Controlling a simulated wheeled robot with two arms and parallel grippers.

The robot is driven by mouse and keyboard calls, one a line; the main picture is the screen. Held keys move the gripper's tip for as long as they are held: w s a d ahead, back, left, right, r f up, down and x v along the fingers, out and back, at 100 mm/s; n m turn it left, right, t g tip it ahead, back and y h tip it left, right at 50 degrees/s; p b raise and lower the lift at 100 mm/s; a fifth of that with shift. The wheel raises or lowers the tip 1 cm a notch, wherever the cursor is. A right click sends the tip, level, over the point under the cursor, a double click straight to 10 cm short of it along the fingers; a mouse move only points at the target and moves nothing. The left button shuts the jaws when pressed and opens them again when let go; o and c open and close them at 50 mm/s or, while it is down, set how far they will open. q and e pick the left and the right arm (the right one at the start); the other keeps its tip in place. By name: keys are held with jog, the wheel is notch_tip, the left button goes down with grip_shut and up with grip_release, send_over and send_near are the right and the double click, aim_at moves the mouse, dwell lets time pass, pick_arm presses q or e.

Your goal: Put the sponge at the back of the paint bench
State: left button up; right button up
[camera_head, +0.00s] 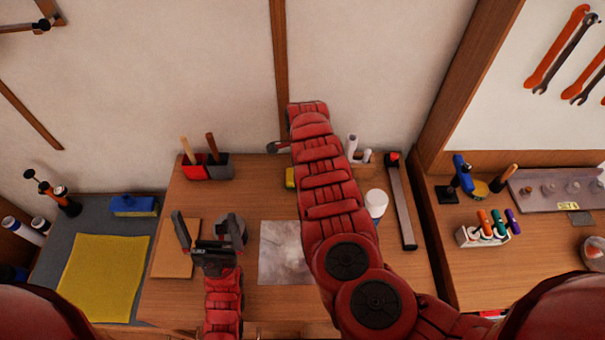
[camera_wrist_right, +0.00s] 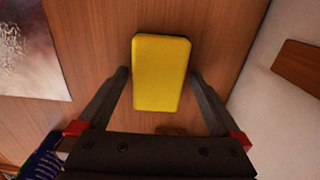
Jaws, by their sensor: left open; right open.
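A yellow sponge (camera_wrist_right: 161,75) lies on the wooden bench top in the right wrist view. In the head view, only a sliver of a yellow block (camera_head: 290,178) shows beside my right arm, on the middle bench (camera_head: 262,208). My right gripper (camera_wrist_right: 158,84) is open, with one finger on either side of the sponge; I cannot tell whether they touch it. My right arm hides that gripper in the head view. My left gripper (camera_head: 205,222) is open and empty over the left part of the middle bench, near a grey round item (camera_head: 232,231).
A red and grey holder (camera_head: 206,168) stands at the back left of the middle bench. White bottles (camera_head: 376,203) and a long bar (camera_head: 402,205) are on its right. A grey-topped surface at left bears a yellow cloth (camera_head: 103,277) and a blue-and-yellow block (camera_head: 133,205).

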jog(key=shift+r, duration=0.2)
notch_tip(320, 180, up, 12)
jog(key=p, duration=1)
